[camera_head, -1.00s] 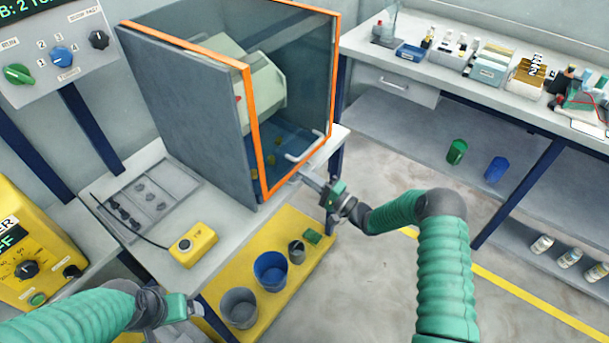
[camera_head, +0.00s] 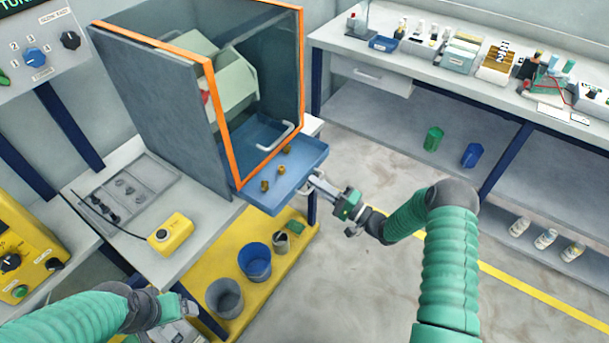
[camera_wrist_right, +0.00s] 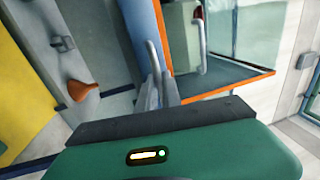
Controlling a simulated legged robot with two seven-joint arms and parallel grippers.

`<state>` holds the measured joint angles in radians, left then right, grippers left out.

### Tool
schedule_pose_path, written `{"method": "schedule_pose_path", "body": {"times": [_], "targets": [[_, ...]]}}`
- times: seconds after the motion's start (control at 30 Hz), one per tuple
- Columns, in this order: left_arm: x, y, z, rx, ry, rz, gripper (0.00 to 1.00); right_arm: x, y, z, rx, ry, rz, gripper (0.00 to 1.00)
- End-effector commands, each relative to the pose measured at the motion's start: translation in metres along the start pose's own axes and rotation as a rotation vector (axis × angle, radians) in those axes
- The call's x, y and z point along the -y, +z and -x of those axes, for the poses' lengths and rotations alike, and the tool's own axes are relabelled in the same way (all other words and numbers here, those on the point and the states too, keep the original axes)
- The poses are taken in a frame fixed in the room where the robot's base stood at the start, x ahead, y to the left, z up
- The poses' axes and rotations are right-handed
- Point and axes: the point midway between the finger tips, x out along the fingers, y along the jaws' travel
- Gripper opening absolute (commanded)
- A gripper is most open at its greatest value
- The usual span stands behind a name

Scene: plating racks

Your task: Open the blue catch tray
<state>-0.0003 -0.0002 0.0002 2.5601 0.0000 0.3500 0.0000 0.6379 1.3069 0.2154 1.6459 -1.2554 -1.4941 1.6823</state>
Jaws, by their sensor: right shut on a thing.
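The blue catch tray (camera_head: 305,166) sticks out from under the orange-framed front of the enclosure, with several small brown-gold pieces lying in it. My right gripper (camera_head: 318,183) is at the tray's front edge, shut on its handle. In the right wrist view the gripper's fingers (camera_wrist_right: 160,92) close around the light grey handle bar (camera_wrist_right: 153,58), with the blue tray front (camera_wrist_right: 148,20) beside it. My left gripper (camera_head: 180,308) is low at the left, away from the tray; its fingertips are too small to read.
The orange-framed enclosure (camera_head: 222,120) has a clear door with its own handle (camera_head: 275,137). A yellow shelf below holds a grey bucket (camera_head: 224,298), a blue bucket (camera_head: 255,262) and a small can (camera_head: 281,241). A yellow button box (camera_head: 171,233) sits on the bench. Open floor lies right of the tray.

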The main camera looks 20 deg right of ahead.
Motion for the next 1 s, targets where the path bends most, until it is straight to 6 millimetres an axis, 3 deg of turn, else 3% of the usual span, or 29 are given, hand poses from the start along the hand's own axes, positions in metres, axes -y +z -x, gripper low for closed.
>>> {"method": "schedule_pose_path", "body": {"times": [0.2, 0.4, 0.83, 0.9, 1.0], "targets": [[0.000, -0.002, 0.007, 0.000, 0.000, 0.001, 0.83, 0.003, 0.003, 0.040, 0.006, 0.007, -0.012, 0.00], [0.000, -0.002, 0.009, 0.000, 0.000, 0.000, 0.83, 0.005, 0.002, 0.057, 0.007, 0.005, -0.012, 0.00], [0.000, -0.002, 0.009, 0.000, 0.000, 0.000, 0.83, 0.005, 0.002, 0.061, 0.007, 0.007, -0.010, 0.00], [0.000, -0.002, 0.009, 0.000, 0.000, 0.000, 0.83, 0.005, 0.002, 0.061, 0.007, 0.007, -0.010, 0.15], [0.000, -0.002, 0.009, 0.000, 0.000, 0.000, 0.83, 0.006, 0.001, 0.061, 0.006, 0.005, -0.009, 0.18]]}}
